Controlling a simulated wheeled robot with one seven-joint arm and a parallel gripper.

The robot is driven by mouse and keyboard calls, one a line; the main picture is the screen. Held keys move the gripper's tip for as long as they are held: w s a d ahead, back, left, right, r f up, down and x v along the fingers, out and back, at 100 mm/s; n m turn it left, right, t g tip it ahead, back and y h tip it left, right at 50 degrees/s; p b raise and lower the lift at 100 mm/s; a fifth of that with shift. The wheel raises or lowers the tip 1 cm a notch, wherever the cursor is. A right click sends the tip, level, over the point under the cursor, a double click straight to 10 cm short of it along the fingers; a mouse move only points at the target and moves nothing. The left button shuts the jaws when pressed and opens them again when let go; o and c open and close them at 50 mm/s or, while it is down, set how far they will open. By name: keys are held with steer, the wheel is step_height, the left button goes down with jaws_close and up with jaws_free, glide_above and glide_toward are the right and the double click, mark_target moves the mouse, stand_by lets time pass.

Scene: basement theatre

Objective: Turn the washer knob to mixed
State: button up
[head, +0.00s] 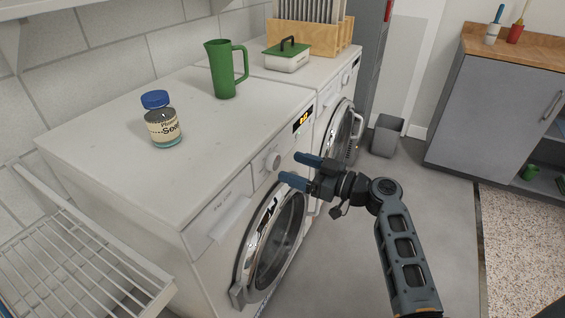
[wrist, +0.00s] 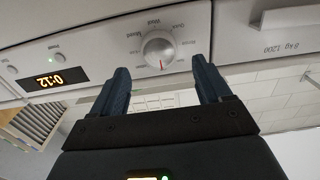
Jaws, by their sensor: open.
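The washer (head: 215,190) is white, with a round door at its front. Its round silver knob (head: 273,160) sits on the front panel, and in the wrist view the knob (wrist: 158,49) has a red mark at its lower edge. I see no clear contact.
A lit display (wrist: 61,79) is on the panel, and a drawer handle (wrist: 288,17) is on the knob's other side. A jar (head: 162,122) and green pitcher (head: 223,72) stand on top. A second machine (head: 340,88) stands beyond. The floor (head: 425,210) is clear.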

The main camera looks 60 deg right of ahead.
mark_target(277, 162)
steer(key=shift+w+a, duration=0.15)
steer(key=shift+w, duration=2)
steer(key=shift+c, duration=0.2)
steer(key=c, duration=0.9)
steer(key=shift+c, duration=0.2)
